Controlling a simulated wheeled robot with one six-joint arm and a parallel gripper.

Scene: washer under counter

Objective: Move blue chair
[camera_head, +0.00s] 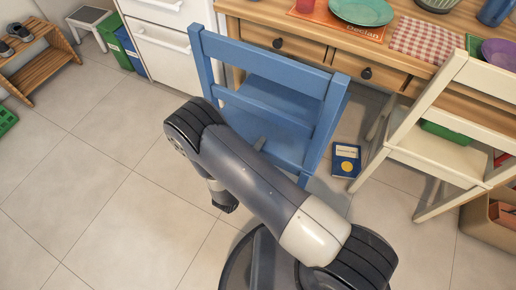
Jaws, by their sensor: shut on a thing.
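The blue chair (262,55) stands upright at the wooden table, its back toward me and its seat partly seen through the back rails. My dark grey arm reaches across in front of it and hides its lower left part.
The wooden table (290,42) with dishes is behind the chair. A blue book (346,160) lies on the floor to the right, near a cream chair (437,158). A cardboard box (483,218) stands at far right. Bins and a shoe rack (40,66) are upper left.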

